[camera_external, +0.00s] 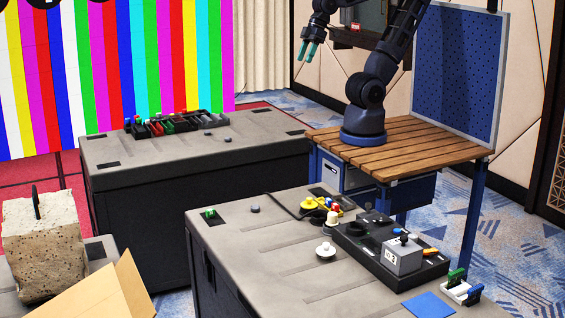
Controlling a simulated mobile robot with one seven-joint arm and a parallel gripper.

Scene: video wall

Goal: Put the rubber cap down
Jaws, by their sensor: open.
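My gripper (308,50) is high in the air at the top of the view, pointing down, with teal fingertips apart. Nothing shows between the fingers. Which thing is the rubber cap I cannot tell for sure. A small dark round piece (255,208) sits on the top of the near grey case (272,262), far below my gripper. Another small dark round piece (227,139) sits on the far grey case (262,136). My gripper touches none of these.
A black tray (350,252) holding a grey box (403,254) stands on the near case. White and yellow knobs (325,250) and a blue square (428,305) are around it. A black tray of coloured parts (170,125) is on the far case. A stone block (42,245) stands front left.

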